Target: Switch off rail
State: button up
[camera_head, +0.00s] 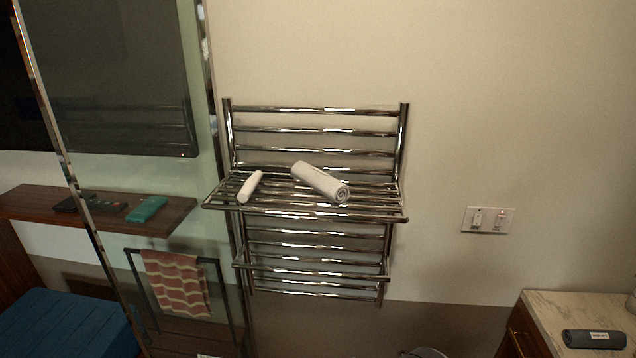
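A chrome towel rail (318,230) is mounted on the beige wall, with a rack shelf sticking out. A rolled white towel (318,181) and a smaller white roll (250,186) lie on its shelf. A white switch plate (488,220) with two switches is on the wall to the right of the rail. The left switch (477,219) and the right switch (501,220) sit side by side. A small reddish light seems to show by the right one. The switch positions are too small to tell. My gripper is not in view.
A marble-topped cabinet (570,305) stands at the lower right with a dark rolled item (594,339) on it. A glass panel with a metal edge is at left. A blue seat (65,325) is at lower left. The wall around the switches is clear.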

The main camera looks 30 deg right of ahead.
aim_at(500, 219)
jog(key=z, duration=1.9)
